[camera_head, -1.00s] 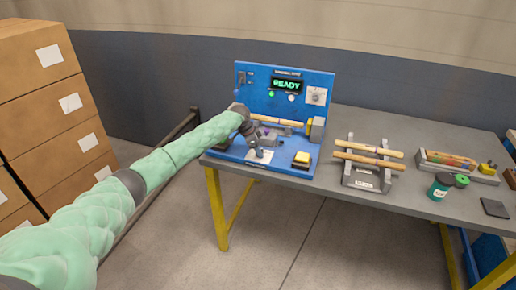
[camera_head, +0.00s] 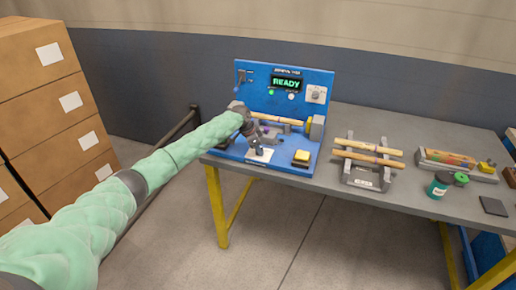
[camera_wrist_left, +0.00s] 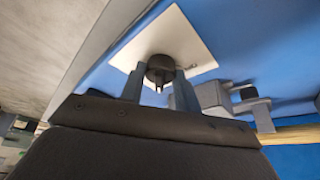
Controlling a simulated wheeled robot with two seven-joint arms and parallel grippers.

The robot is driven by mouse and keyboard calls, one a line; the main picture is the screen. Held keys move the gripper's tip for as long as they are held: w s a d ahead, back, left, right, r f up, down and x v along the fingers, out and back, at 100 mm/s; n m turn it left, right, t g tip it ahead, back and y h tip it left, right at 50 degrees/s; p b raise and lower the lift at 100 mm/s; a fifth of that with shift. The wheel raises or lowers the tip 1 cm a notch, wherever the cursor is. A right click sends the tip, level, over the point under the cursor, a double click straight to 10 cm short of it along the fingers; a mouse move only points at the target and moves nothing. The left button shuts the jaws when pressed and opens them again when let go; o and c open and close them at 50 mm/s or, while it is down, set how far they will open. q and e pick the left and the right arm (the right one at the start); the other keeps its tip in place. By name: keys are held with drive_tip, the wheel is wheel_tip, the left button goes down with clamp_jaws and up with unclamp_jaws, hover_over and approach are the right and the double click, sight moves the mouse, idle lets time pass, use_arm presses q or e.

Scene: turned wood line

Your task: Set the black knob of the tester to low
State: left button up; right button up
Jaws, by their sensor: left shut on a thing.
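The blue tester (camera_head: 252,99) stands on the left end of the table, with READY lit in green on its display (camera_head: 286,83). In the left wrist view the black knob (camera_wrist_left: 160,66) sits on a white plate (camera_wrist_left: 185,45). My left gripper (camera_wrist_left: 160,88) is shut on the knob, one finger on each side of it. In the head view my left gripper (camera_head: 262,152) is low over the front of the tester's base, by the white plate (camera_head: 258,157), and largely hides the knob. The knob's pointer setting cannot be read. My right gripper is not in view.
A turned wooden piece (camera_head: 280,119) lies across the tester behind my gripper. A yellow button (camera_head: 302,155) is just right of it. A rack (camera_head: 364,178) with wooden pieces, a dark green jar (camera_head: 438,186) and a tray (camera_head: 456,168) stand further right.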

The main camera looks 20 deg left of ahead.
use_arm(q)
drive_tip(key=shift+r+n+p, duration=0.2)
drive_tip(key=shift+n+p, duration=0.15)
drive_tip(key=shift+n, duration=0.25)
drive_tip(key=n+t+y+p, duration=0.1)
drive_tip(key=n+p, duration=0.1)
drive_tip(key=n, duration=0.1)
drive_tip(key=shift+s+d, duration=0.1)
drive_tip(key=n+y+p, duration=0.1)
drive_tip(key=n, duration=0.2)
drive_tip(key=shift+t+p, duration=0.4)
drive_tip(key=shift+n+p, duration=0.35)
drive_tip(key=shift+n, duration=0.25)
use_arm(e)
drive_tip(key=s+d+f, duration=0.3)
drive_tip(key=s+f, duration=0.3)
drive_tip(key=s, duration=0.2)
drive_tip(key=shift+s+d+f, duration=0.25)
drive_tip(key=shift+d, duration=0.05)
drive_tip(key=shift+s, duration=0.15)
use_arm(q)
drive_tip(key=o, duration=1)
drive_tip(key=shift+d+f, duration=0.1)
